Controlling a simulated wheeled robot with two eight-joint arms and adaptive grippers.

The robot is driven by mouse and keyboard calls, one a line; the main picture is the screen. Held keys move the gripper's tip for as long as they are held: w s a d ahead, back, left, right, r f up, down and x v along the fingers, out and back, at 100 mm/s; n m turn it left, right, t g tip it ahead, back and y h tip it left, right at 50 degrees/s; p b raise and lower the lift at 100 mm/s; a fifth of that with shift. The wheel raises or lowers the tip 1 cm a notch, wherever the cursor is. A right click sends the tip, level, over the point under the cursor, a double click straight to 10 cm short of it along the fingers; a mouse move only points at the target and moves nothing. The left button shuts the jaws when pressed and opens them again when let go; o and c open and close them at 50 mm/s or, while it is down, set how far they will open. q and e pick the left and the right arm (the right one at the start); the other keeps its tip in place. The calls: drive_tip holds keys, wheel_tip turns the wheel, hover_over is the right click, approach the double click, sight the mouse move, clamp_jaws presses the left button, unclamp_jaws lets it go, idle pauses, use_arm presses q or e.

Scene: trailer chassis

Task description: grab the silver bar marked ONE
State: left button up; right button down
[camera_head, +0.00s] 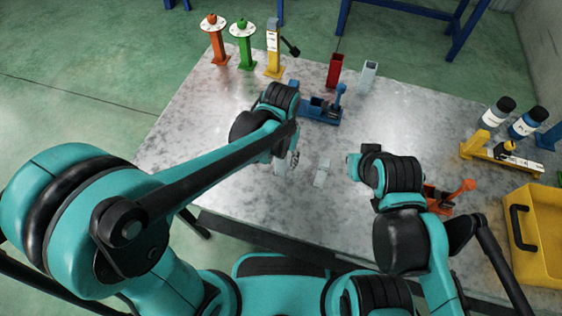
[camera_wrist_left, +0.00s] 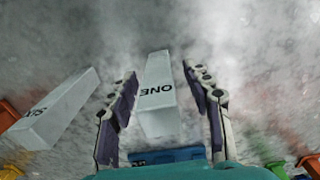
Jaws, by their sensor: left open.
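The silver bar marked ONE (camera_wrist_left: 158,95) lies on the metal table between the two fingers of my left gripper (camera_wrist_left: 162,108) in the left wrist view. The fingers stand apart, one on each side, with a gap to the bar. In the head view my left gripper (camera_head: 292,157) hangs low over the table, and the bar (camera_head: 280,168) is partly hidden beside it. A second silver bar marked SIX (camera_wrist_left: 55,110) lies to the left in the wrist view; it also shows in the head view (camera_head: 321,172). My right arm's fingers cannot be made out.
A blue clamp (camera_head: 320,110) stands beyond the left gripper. An orange clamp (camera_head: 450,196) and a yellow crate (camera_head: 537,232) are at the right. Red (camera_head: 335,70) and grey (camera_head: 368,75) upright blocks stand at the back. The table's left part is clear.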

use_arm(q)
clamp_jaws()
drive_tip(key=shift+r, duration=0.2)
